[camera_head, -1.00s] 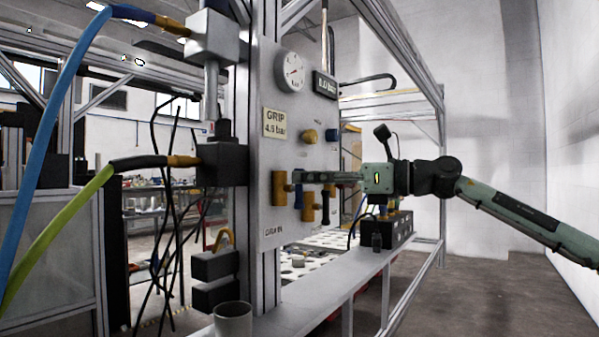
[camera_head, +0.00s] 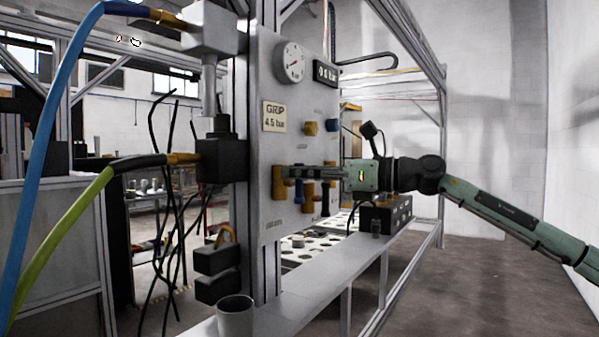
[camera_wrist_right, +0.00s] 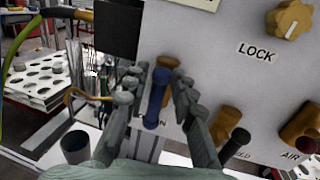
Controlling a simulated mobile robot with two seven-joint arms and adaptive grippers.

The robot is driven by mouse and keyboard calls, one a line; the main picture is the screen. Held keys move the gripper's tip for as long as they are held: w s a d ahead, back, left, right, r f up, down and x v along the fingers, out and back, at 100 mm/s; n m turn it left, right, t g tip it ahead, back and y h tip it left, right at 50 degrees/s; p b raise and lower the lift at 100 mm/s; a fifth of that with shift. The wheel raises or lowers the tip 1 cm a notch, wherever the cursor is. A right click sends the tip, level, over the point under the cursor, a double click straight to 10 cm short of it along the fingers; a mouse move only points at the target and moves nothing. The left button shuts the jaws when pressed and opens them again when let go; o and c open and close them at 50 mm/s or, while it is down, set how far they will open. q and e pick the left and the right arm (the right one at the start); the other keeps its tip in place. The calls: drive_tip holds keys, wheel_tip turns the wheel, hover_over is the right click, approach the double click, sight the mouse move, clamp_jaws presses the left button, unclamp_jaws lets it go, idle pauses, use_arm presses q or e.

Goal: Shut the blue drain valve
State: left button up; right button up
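The blue drain valve handle (camera_wrist_right: 157,97) hangs down from its brass body (camera_wrist_right: 169,64) on the grey panel. It lies between the two fingers of my right gripper (camera_wrist_right: 155,100) in the right wrist view, with a gap on each side. The gripper is open around it. In the head view the right gripper (camera_head: 288,172) reaches in from the right, its fingertips at the brass valve body (camera_head: 279,182); the blue handle (camera_head: 299,191) shows just below the fingers. The label under the handle is mostly hidden. My left gripper is not in view.
Other levers, one dark (camera_wrist_right: 237,141), stand right of the blue one. A yellow LOCK knob (camera_wrist_right: 291,18) is above. The panel has a gauge (camera_head: 290,62) and GRIP plate (camera_head: 274,116). A grey cup (camera_head: 235,316) stands on the ledge. Hoses and cables run at left.

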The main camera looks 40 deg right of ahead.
clamp_jaws()
